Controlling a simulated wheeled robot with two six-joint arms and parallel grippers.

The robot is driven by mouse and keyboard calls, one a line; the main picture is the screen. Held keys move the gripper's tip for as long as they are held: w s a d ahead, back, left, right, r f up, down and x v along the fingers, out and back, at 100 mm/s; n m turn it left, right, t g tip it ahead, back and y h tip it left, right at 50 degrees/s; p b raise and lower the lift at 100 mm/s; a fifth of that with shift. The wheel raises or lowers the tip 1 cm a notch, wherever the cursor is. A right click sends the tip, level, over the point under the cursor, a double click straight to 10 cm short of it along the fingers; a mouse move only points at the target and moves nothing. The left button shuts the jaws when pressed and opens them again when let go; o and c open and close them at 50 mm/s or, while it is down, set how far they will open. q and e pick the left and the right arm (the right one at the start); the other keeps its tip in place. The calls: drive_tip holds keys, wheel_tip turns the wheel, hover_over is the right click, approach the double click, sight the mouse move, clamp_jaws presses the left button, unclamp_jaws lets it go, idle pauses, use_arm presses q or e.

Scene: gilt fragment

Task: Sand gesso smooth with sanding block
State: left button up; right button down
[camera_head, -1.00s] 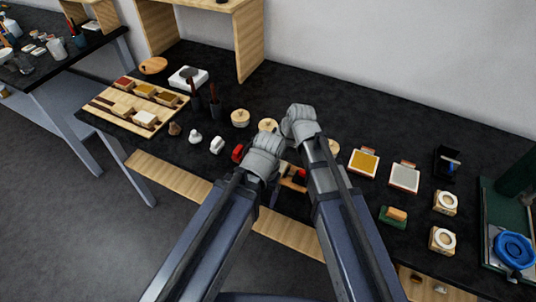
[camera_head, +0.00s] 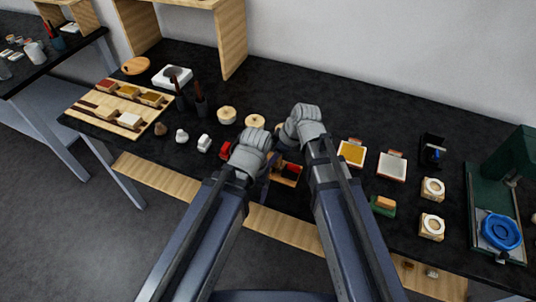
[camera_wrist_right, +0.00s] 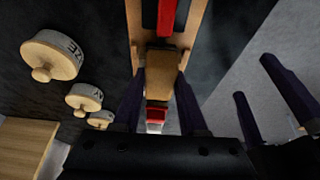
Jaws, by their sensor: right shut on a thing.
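A wooden fragment (camera_head: 285,178) with red and dark patches lies near the table's front edge, partly hidden by my arms. In the right wrist view, a long wooden piece (camera_wrist_right: 197,38) with a red strip stands beyond the fingers. My right gripper (camera_wrist_right: 160,100) is shut on a tan block (camera_wrist_right: 160,72), which touches or nearly touches that wooden piece; I cannot tell which. My left gripper (camera_head: 266,180) is beside the fragment, its fingertips mostly hidden by its wrist. A green block with an orange top (camera_head: 383,205) sits right of my right arm.
Round lidded pots (camera_head: 227,115) stand behind the grippers. A yellow tray (camera_head: 351,153) and a grey-white tray (camera_head: 392,165) lie to the right. A green stand with a blue ring (camera_head: 501,231) is at far right. The table's back middle is clear.

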drive_tip(key=shift+s+d, duration=0.2)
drive_tip(key=shift+d, duration=0.3)
drive_tip(key=shift+f, duration=0.1)
drive_tip(key=shift+a, duration=0.1)
drive_tip(key=shift+w+a, duration=0.3)
drive_tip(key=shift+a, duration=0.4)
drive_tip(key=shift+w+a, duration=0.3)
drive_tip(key=shift+a, duration=0.4)
drive_tip(key=shift+a, duration=0.1)
drive_tip(key=shift+w+a, duration=0.3)
drive_tip(key=shift+a, duration=0.35)
drive_tip(key=shift+w+a, duration=0.25)
drive_tip(key=shift+a, duration=0.4)
drive_tip(key=shift+a, duration=0.1)
